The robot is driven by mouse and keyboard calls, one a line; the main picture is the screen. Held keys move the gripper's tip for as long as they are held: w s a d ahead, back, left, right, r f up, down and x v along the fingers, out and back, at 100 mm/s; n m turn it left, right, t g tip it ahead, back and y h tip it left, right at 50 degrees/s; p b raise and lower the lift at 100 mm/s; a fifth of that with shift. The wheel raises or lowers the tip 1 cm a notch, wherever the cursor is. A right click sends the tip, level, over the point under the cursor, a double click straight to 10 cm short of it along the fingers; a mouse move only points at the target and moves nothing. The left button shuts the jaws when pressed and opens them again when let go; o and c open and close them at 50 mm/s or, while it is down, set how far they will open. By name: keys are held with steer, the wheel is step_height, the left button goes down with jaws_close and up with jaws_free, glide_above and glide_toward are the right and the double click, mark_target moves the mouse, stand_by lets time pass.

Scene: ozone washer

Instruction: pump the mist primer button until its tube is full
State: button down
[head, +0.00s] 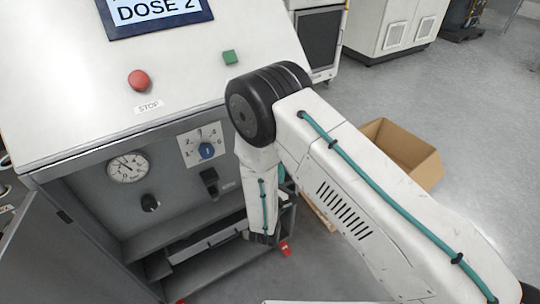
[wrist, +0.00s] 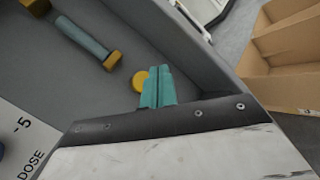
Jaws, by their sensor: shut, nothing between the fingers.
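My gripper (wrist: 157,78) is shut and empty, its two teal fingers together in the wrist view. A round yellow button (wrist: 140,81), which looks like the mist primer button, is right beside the fingertips on their left, partly covered by them. I cannot tell whether they touch it. A tube (wrist: 82,36) with a blue-grey body and yellow end fittings is on the same grey panel at the upper left. I cannot tell how full it is.
The washer's front carries a gauge (head: 128,167), a black knob (head: 149,202) and a blue dose dial (head: 207,150). A red stop button (head: 139,80) and green button (head: 230,57) sit on top. An open cardboard box (head: 425,172) stands on the floor at right.

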steer(key=shift+w+a, duration=0.6)
steer(key=shift+w, duration=0.25)
steer(key=shift+w+a, duration=0.55)
steer(key=shift+w, duration=0.3)
stand_by(0.8)
steer(key=shift+w+a, duration=0.2)
steer(key=shift+w, duration=0.15)
steer(key=shift+w+a, duration=0.6)
steer(key=shift+w, duration=0.2)
stand_by(1.1)
steer(key=shift+s+d, duration=0.1)
steer(key=shift+s, duration=0.05)
steer(key=shift+s+d, duration=0.7)
steer(key=shift+s, duration=0.35)
steer(key=shift+s+d, duration=0.75)
steer(key=shift+s, duration=0.3)
steer(key=shift+s+d, duration=0.7)
steer(key=shift+s, duration=0.3)
